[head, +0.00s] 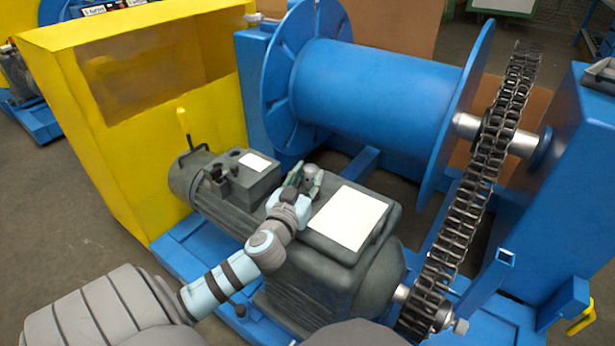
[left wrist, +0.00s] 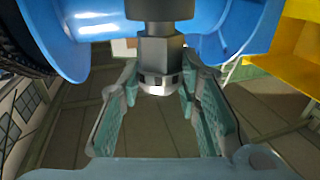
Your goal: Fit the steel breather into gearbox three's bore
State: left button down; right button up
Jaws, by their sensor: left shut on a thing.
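My left gripper (head: 303,181) is over the top of the dark grey gearbox (head: 335,275), beside its white label plate. It is shut on the steel breather (head: 313,172), a small grey metal fitting. In the left wrist view the breather (left wrist: 160,52) shows a hexagonal body with a dark wider part and a bright ring, between the two fingers of the left gripper (left wrist: 160,82). The gearbox's bore does not show; the gripper and breather cover that area, so I cannot tell whether the breather sits in it. My right gripper is not in view.
A blue drum (head: 380,95) stands behind the gearbox. A heavy chain (head: 475,190) runs down at the right to the output shaft. A motor (head: 225,185) adjoins at the left, beside a yellow guard (head: 120,165). A blue post (head: 490,285) rises at the right.

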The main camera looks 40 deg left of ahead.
pick_arm(q)
jog(key=c, duration=1.1)
grip_release()
jog(key=v, duration=1.2)
jog(key=shift+f, duration=0.15)
